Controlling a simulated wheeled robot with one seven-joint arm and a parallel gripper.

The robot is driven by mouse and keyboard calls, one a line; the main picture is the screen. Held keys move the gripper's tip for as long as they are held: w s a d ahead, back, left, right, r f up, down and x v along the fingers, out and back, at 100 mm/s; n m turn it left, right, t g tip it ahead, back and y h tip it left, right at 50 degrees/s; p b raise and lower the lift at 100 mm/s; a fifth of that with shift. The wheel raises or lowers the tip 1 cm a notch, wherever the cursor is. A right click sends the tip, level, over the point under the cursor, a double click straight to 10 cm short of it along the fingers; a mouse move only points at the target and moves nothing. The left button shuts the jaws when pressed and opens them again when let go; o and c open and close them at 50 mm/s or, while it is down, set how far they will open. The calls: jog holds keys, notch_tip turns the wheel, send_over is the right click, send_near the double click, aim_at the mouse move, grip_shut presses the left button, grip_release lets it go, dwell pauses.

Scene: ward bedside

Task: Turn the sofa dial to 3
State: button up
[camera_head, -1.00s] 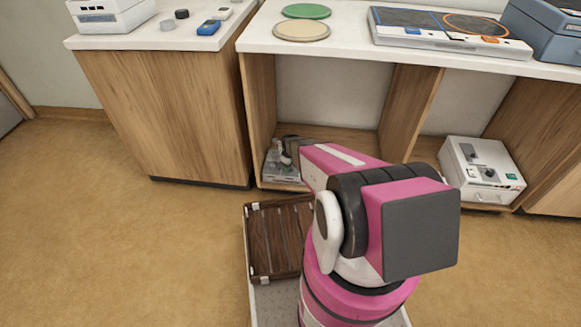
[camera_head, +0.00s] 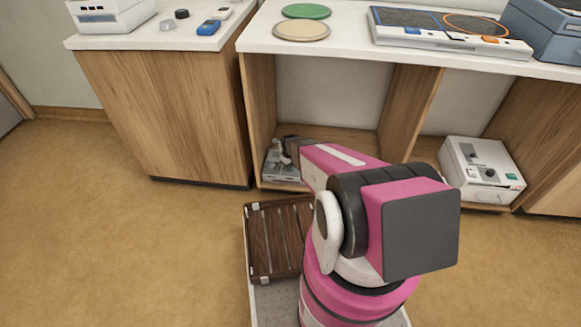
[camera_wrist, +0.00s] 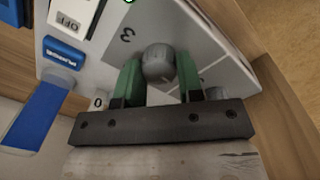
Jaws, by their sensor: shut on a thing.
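A grey round dial (camera_wrist: 158,64) sits on a light grey panel (camera_wrist: 100,62) in the wrist view. The green fingers of my gripper (camera_wrist: 160,80) are shut on the dial, one at each side. A printed "3" shows above and left of the dial, and a "0" shows near the left finger. I cannot read which mark the dial points to. In the head view, the device (camera_head: 283,178) stands in the left open compartment under the counter. My gripper (camera_head: 286,152) is at it, partly hidden behind my pink arm.
A blue lever-like part (camera_wrist: 36,115) and an OFF label lie left of the dial. Wooden compartment walls (camera_head: 262,105) stand close around my arm. A second white box (camera_head: 482,170) with a knob stands in the right compartment. A brown slatted case (camera_head: 279,240) lies near my arm.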

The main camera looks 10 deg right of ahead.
jog(key=m, duration=0.8)
jog(key=shift+m+g, duration=0.3)
jog(key=shift+m, duration=0.1)
jog(key=m, duration=0.4)
jog(key=shift+m, duration=0.3)
jog(key=m, duration=0.4)
jog(key=shift+d, duration=0.1)
jog(key=m, duration=0.8)
jog(key=shift+m+y, duration=0.3)
jog(key=m, duration=0.4)
jog(key=shift+m, duration=2.2)
